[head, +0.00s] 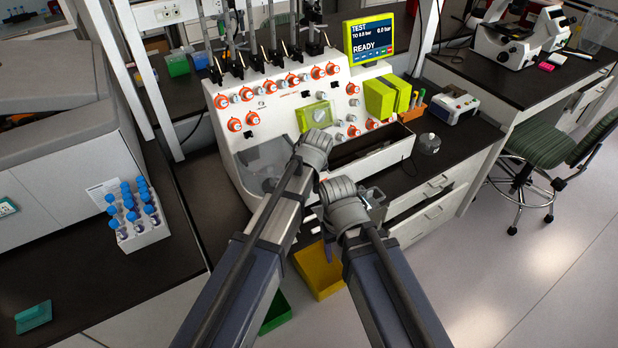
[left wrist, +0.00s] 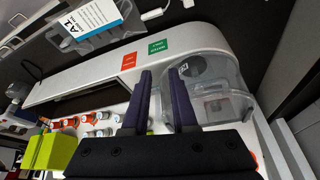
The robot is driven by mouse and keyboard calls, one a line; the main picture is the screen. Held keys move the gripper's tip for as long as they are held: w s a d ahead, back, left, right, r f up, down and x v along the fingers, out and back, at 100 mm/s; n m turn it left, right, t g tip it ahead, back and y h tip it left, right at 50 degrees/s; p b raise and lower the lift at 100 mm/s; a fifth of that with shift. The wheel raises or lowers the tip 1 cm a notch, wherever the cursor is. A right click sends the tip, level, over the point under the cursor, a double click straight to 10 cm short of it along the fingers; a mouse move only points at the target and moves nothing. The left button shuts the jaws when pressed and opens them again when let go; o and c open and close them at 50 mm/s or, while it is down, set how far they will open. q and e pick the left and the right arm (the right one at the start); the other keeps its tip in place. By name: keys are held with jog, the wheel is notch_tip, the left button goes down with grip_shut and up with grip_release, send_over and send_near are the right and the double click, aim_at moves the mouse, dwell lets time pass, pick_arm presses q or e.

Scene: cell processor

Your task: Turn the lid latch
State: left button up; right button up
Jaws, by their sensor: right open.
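The white cell processor (head: 290,100) stands on the dark bench, with orange knobs on its panel. Its clear chamber lid (head: 262,160) is at the front left. The clear lid (left wrist: 222,95) also shows in the left wrist view, just right of my left gripper (left wrist: 161,72). That gripper's two dark purple fingers are apart and empty. A small dark part (left wrist: 190,67) shows by the right fingertip; I cannot tell whether it is the latch. In the head view the left gripper is hidden behind its wrist. My right gripper (head: 373,198) is open and partly hidden by its wrist, before the processor's front.
A screen (head: 368,38) reads READY. Yellow-green boxes (head: 380,97) stand right of the panel. A rack of blue-capped tubes (head: 140,230) is on the left bench. Yellow (head: 318,270) and green (head: 275,312) bins sit below. Floor at right is clear near a stool (head: 545,150).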

pick_arm(q)
jog(key=s+a+f+m+g, duration=0.1)
jog(key=s+a+m+g, duration=0.1)
jog(key=s+a, duration=0.8)
jog(key=shift+s+a+f+g+h, duration=0.25)
jog(key=shift+s+g+h, duration=0.05)
jog(key=shift+s+h, duration=0.15)
